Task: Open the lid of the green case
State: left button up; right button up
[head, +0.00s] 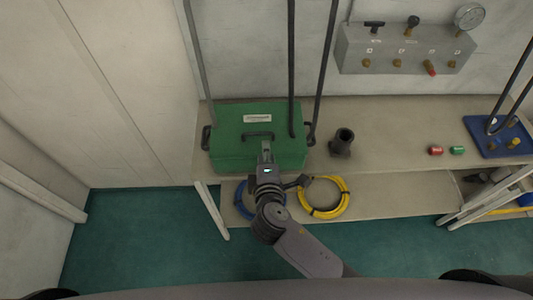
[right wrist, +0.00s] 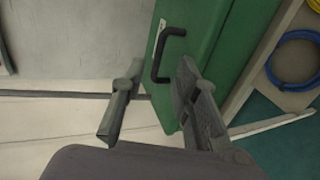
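The green case (head: 232,118) stands shut on the left part of the bench, with a pale label and dark side handles. Its black handle (head: 258,134) sits near the front middle; it also shows in the right wrist view (right wrist: 158,58), ahead of the fingers. My right gripper (head: 266,150) is over the front of the case, close to the handle. In the right wrist view my right gripper (right wrist: 160,72) is open, its fingers apart with nothing gripped. The handle lies between the fingertips in the picture; I cannot tell the depth gap. My left gripper is out of view.
Yellow hose (head: 345,200) and blue hose (head: 240,205) lie on the lower shelf. Dark vertical hoses (head: 291,60) hang by the case. A valve panel (head: 400,48) is behind.

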aim_at(265, 134)
jog(key=b+x, duration=0.2)
jog(key=x, duration=0.7)
jog(key=shift+s+f+b, duration=0.1)
jog(key=shift+f+b, duration=0.05)
jog(key=shift+b, duration=0.2)
jog(key=shift+b+x, duration=0.3)
jog(key=shift+x, duration=0.5)
jog(key=shift+c, duration=0.5)
jog(key=c, duration=0.6)
grip_shut()
